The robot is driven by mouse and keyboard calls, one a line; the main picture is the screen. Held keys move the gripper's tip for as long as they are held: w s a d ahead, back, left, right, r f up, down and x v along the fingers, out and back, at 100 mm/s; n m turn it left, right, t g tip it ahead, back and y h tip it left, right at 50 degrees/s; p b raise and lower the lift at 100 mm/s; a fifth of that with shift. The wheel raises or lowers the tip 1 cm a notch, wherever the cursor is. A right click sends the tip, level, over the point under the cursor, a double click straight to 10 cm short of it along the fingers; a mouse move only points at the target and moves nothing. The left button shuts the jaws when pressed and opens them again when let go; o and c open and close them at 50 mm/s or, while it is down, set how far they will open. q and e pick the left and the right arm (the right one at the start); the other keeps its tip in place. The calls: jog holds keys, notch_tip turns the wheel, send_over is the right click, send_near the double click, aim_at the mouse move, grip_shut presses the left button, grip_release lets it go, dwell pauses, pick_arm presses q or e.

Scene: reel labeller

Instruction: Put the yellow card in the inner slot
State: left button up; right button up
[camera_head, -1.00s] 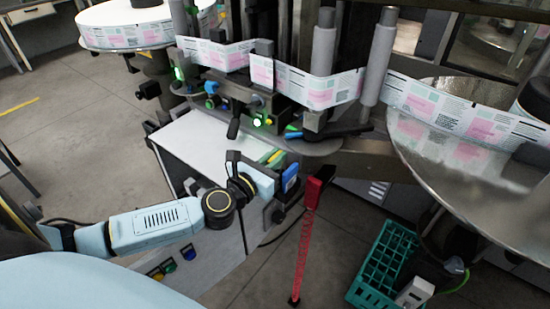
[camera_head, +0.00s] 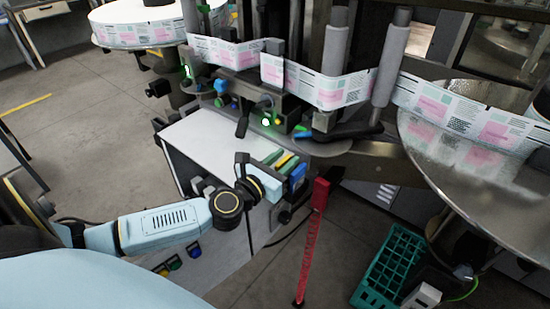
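A yellow card (camera_head: 285,159) stands among green cards and a blue card (camera_head: 298,174) in a small row at the right end of the white-topped cabinet (camera_head: 212,140). My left gripper (camera_head: 262,180) is just left and in front of this row, its light-blue body hiding part of it. Its fingertips do not show clearly, so I cannot tell whether it is open or holds anything. The inner slot cannot be made out; the slots are small and partly covered. My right gripper is not in view.
A label web (camera_head: 330,90) runs behind the cabinet to a large metal disc (camera_head: 450,150) at the right. A red post (camera_head: 311,240) stands right of the cabinet. A green crate (camera_head: 390,265) is on the floor. The white top's left part is clear.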

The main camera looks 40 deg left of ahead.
pick_arm(q)
jog(key=shift+r+p, duration=0.3)
jog(key=shift+r, duration=0.25)
jog(key=s+b, duration=0.1)
jog(key=s, duration=1.1)
jog(key=shift+a, duration=0.45)
jog(key=shift+d, duration=0.1)
